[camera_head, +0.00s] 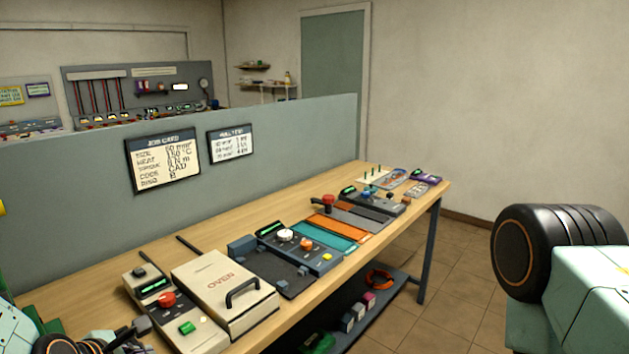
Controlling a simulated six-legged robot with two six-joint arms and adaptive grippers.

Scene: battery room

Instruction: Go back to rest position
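My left arm comes in at the bottom left corner, with mint-green links and a black round joint. Dark finger-like parts of my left gripper (128,336) show at the bottom edge, beside the grey control box (180,320) on the bench. The picture edge cuts them off, so I cannot tell whether they are open or shut. My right arm shows at the right edge as a large black joint and a mint-green link, beside the bench. My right gripper is out of view.
A wooden bench (262,212) runs from front left to back right. It bears an OVEN box (215,285), a knob panel (300,245), teal and orange mats and small devices. A grey partition (290,135) with a job card (163,160) stands behind. Tiled floor (450,290) is open at right.

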